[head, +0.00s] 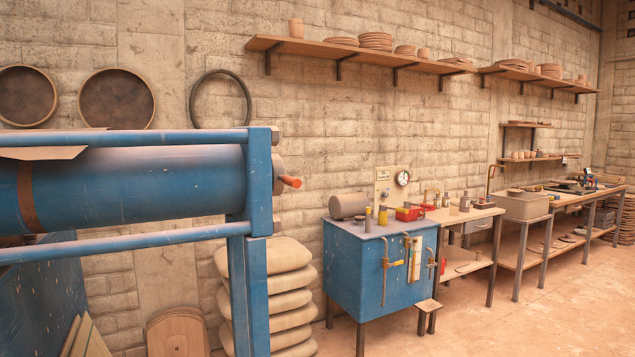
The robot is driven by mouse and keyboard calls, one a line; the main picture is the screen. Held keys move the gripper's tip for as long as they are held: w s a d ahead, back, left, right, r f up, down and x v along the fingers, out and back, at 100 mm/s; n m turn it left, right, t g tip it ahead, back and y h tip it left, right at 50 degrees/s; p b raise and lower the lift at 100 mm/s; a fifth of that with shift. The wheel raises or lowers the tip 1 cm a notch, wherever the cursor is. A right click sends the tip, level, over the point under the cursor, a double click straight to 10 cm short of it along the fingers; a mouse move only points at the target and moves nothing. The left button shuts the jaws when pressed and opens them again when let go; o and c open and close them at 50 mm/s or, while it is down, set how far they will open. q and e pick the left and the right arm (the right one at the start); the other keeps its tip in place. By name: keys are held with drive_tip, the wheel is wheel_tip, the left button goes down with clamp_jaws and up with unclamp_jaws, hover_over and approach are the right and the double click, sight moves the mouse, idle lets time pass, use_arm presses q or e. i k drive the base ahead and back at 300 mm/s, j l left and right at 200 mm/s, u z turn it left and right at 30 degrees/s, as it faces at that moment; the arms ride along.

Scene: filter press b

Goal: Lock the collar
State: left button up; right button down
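The blue filter press (130,185) fills the left of the head view, with a large cylinder between two blue rails. At its right end stands a blue upright plate (259,180). A dark round part, which may be the collar (278,172), shows just past this plate, seen from the side and mostly hidden by it. An orange handle (291,182) sticks out from it to the right and slightly down. I cannot tell whether the collar is locked. Neither of my grippers is in view.
Stacked pale sacks (290,300) lie behind the press leg. Workbenches (480,217) run along the wall to the right. The floor (500,325) at the front right is clear.

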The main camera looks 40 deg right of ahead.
sight(279, 180)
drive_tip(key=k+l, duration=0.1)
drive_tip(key=l, duration=0.65)
drive_tip(key=k+l, duration=0.1)
drive_tip(key=l, duration=0.6)
drive_tip(key=k+l, duration=0.1)
drive_tip(key=l, duration=0.65)
drive_tip(key=k+l+z, duration=0.1)
drive_tip(key=l, duration=0.65)
